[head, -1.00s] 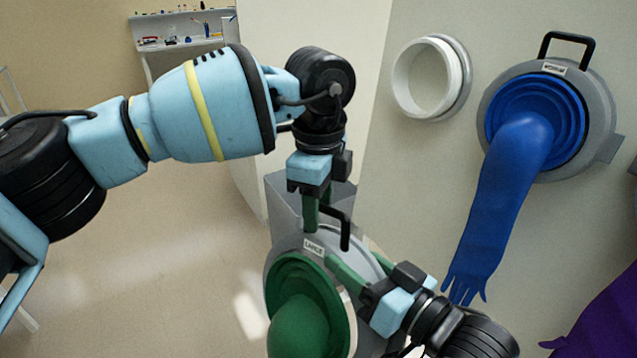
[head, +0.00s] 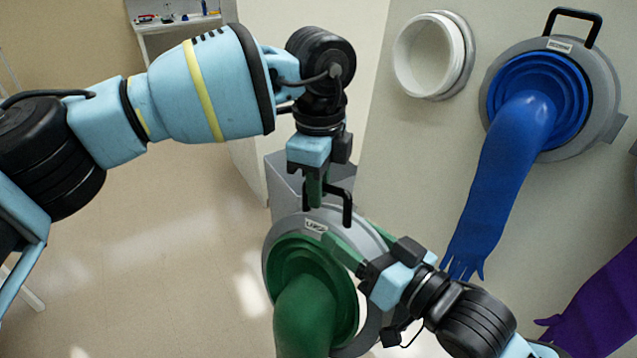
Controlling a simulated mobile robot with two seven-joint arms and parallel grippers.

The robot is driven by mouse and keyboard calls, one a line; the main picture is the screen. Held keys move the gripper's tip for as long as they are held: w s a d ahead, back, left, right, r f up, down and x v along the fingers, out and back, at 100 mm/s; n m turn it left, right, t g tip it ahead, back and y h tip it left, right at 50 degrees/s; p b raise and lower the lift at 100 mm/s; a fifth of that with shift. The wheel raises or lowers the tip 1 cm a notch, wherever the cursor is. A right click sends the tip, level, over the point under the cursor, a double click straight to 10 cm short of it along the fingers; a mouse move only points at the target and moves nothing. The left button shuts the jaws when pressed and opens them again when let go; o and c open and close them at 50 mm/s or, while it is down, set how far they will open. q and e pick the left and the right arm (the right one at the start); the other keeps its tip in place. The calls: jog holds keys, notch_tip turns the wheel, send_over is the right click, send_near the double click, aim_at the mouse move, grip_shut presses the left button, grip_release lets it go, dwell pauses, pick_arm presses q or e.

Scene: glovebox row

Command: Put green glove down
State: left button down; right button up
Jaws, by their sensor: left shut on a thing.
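The green glove (head: 305,312) hangs from a grey ring (head: 355,222) with a label and a black handle (head: 347,207), at lower centre in the head view. Its sleeve runs down out of the picture, so its hand end is hidden. My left gripper (head: 316,192) points down at the top of the ring and is shut on the black handle. My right gripper (head: 343,250) comes from the lower right, its green fingers at the ring's front right beside the green cuff. I cannot tell whether they grip it.
A grey box-like stand (head: 285,185) is behind the ring. On the pale wall at right are an empty white port (head: 430,58) and a blue glove (head: 510,140) on its ring. A purple glove (head: 595,310) is at the lower right. Open floor (head: 150,270) lies to the left.

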pick_arm(q)
jog(key=shift+w+r, duration=0.1)
pick_arm(e)
jog(key=shift+o, duration=1.2)
jog(key=shift+s+a+f, duration=0.1)
notch_tip(320, 180, up, 10)
jog(key=shift+r, duration=0.1)
